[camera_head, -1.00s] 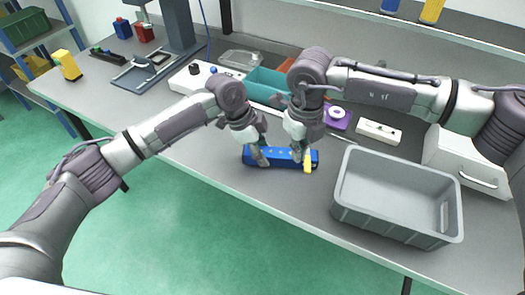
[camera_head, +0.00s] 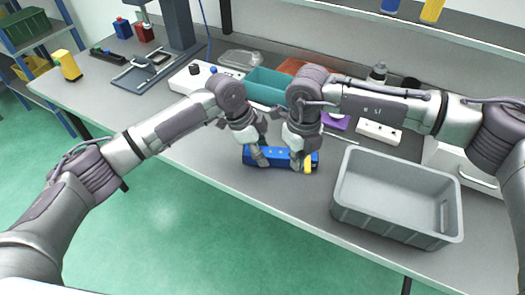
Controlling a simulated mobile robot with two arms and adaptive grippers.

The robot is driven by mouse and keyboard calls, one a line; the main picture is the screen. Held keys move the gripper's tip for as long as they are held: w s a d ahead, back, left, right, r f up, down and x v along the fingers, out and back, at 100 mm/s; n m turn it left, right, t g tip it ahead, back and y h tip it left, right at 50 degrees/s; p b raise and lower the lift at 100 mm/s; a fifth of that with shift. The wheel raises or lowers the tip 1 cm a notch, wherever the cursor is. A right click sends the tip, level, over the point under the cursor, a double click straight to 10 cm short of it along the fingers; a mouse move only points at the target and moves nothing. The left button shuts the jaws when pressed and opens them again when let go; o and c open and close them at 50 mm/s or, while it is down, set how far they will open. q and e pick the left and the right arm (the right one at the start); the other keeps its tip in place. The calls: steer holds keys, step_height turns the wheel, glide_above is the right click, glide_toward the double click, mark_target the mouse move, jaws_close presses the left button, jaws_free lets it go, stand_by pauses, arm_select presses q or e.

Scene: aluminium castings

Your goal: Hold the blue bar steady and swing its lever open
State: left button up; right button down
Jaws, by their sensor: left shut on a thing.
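The blue bar (camera_head: 281,156) lies on the grey bench near its front edge. Its yellow lever (camera_head: 308,164) shows at the bar's right end. My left gripper (camera_head: 260,159) is shut on the left part of the bar. My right gripper (camera_head: 299,163) is at the right end, close beside the lever. Its fingers partly hide the bar and lever. I cannot tell whether it touches the lever or whether its jaws are open.
A grey crate (camera_head: 345,200) stands close to the right of the bar. Behind the arms are a teal bin (camera_head: 262,84), a purple part (camera_head: 336,122) and a white block (camera_head: 379,132). The bench's front edge is just below the bar.

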steer(key=shift+f, duration=0.7)
